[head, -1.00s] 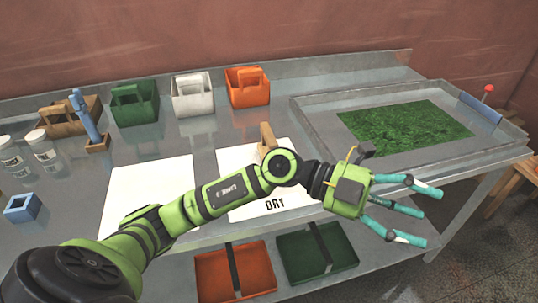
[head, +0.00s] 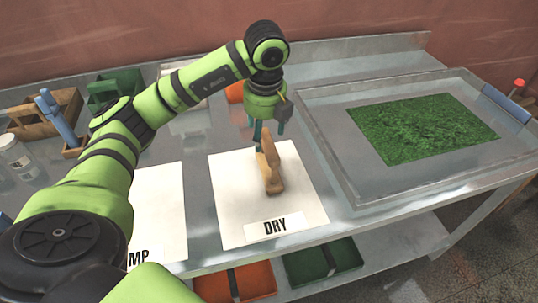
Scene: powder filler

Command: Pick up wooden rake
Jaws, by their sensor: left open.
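My left gripper (head: 268,138) points down just behind and above the tool's far end. Its teal fingers are open, and part of them is hidden behind the tool. I cannot tell whether they touch it. My right gripper is not in view.
A second white sheet (head: 165,205) lies to the left. A metal tray (head: 350,190) with a green grass patch (head: 425,127) is at the right. Bins stand at the back left, with a blue-handled tool (head: 62,125) and a white jar (head: 14,155). Trays sit on the lower shelf.

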